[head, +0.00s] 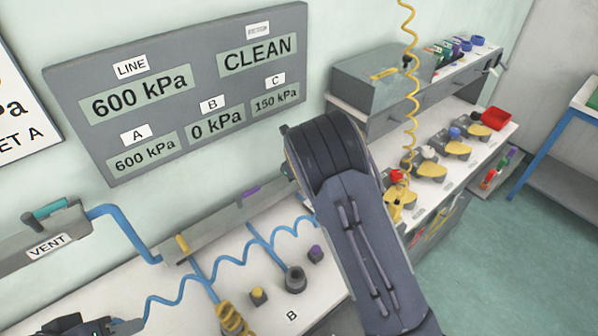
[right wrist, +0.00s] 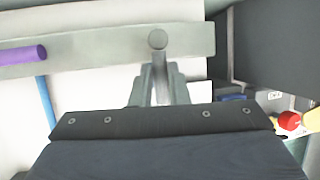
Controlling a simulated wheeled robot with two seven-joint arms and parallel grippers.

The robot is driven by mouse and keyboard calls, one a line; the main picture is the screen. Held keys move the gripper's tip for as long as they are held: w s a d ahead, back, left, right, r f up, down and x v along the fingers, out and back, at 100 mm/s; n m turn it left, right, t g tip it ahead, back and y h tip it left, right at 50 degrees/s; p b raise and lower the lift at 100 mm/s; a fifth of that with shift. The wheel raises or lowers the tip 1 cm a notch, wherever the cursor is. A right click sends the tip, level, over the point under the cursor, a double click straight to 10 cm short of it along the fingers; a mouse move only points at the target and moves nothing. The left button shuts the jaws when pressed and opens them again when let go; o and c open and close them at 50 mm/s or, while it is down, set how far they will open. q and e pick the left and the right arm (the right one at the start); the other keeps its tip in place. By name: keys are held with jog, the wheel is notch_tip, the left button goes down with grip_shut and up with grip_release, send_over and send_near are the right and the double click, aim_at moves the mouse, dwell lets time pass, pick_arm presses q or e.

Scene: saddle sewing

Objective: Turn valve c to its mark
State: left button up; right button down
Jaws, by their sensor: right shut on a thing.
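Valve c's grey handle (right wrist: 157,39) shows nearly end-on at the pipe rail in the right wrist view. My right gripper (right wrist: 156,82) is shut on it, with the fingers on either side of its stem. In the head view my right arm covers this spot, so the handle and any mark are hidden there. The grey panel (head: 190,128) on the wall reads C 150 kPa, B 0 kPa, A 600 kPa and line 600 kPa, with CLEAN at upper right.
On the rail are a purple handle (right wrist: 22,55) to the left and a yellow handle (head: 183,245). A blue coiled hose (head: 232,252) runs over the white bench. A yellow coiled cord (head: 411,90) hangs right of my arm, before a shelf of tools.

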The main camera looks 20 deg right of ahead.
dwell(0.3)
jog(key=c, duration=1.4)
grip_release()
jog(key=b+v, duration=0.1)
jog(key=v, duration=0.6)
jog(key=shift+s+a+r, duration=0.1)
jog(key=shift+s+r, duration=0.05)
jog(key=shift+r, duration=0.25)
